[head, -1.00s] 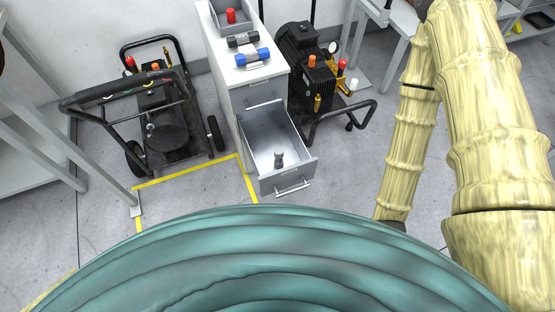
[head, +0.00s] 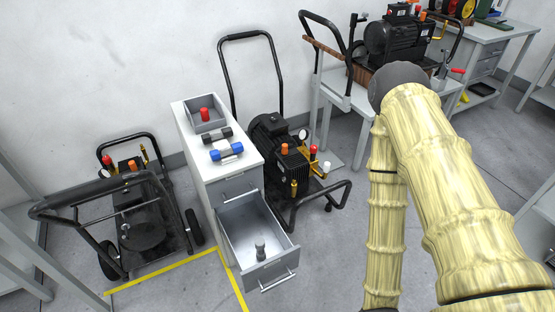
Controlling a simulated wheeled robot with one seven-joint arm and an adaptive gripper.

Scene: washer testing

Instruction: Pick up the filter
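I cannot tell for sure which item is the filter. A small grey fitting (head: 261,251) stands in the open drawer (head: 233,236) of the white cabinet. A blue cylinder with grey ends (head: 226,151) and a black dumbbell-shaped part (head: 217,135) lie on the cabinet top. A red part (head: 205,114) sits in the grey bin (head: 191,117) at the back of the top. My arm folds down at the right of the cabinet, and its end runs out past the bottom edge, so my gripper is not in view.
A black pressure washer (head: 145,225) stands left of the cabinet and another (head: 285,160) right of it. Yellow tape (head: 165,271) marks the floor beside the cabinet.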

